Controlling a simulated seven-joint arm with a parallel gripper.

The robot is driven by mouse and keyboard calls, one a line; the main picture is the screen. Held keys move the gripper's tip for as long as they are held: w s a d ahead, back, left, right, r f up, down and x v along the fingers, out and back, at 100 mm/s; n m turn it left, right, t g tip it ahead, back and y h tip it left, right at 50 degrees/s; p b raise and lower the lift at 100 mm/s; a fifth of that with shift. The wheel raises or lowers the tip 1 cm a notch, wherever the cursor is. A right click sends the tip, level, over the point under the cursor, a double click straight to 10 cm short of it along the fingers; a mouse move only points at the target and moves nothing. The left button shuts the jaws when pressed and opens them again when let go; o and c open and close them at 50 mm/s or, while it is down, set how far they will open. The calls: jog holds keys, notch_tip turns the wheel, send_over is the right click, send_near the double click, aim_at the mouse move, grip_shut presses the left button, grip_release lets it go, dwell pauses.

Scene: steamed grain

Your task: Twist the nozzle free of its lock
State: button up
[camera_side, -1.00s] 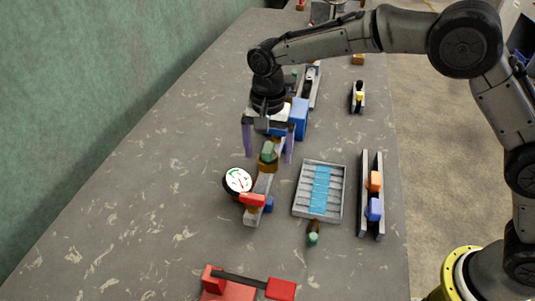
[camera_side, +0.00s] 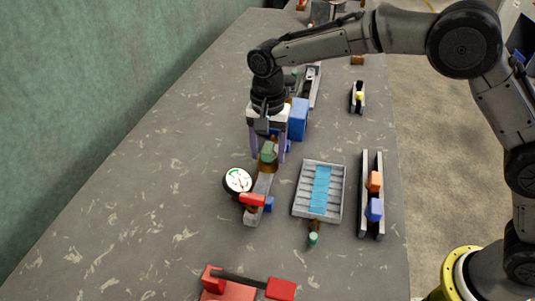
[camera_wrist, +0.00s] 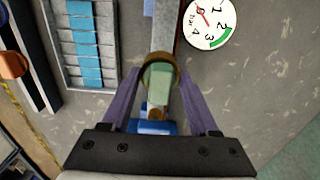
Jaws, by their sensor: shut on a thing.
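The nozzle (camera_side: 268,153) has a pale green top and a brown-gold collar, and sits at the far end of a grey bar-shaped mount (camera_side: 262,184). In the wrist view the nozzle (camera_wrist: 159,82) lies between my two purple fingers. My gripper (camera_side: 268,157) points down and is shut on the nozzle, with a finger on each side of it. The collar's lock is partly hidden by the nozzle and fingers, so I cannot tell how it is turned.
A round gauge (camera_side: 238,180) stands close left of the mount, and a red handle (camera_side: 252,199) is at its near end. A grey tray (camera_side: 298,203) with blue strips lies to the right. A red block with a lever (camera_side: 228,288) is at the front.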

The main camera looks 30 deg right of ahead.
jog(key=n, duration=0.5)
jog(key=shift+w+r+n, duration=0.1)
jog(key=shift+n, duration=0.5)
jog(key=n, duration=0.3)
jog(key=shift+w+n, duration=0.1)
jog(key=shift+n, duration=1.6)
jog(key=shift+c, duration=0.2)
jog(key=shift+s, duration=0.2)
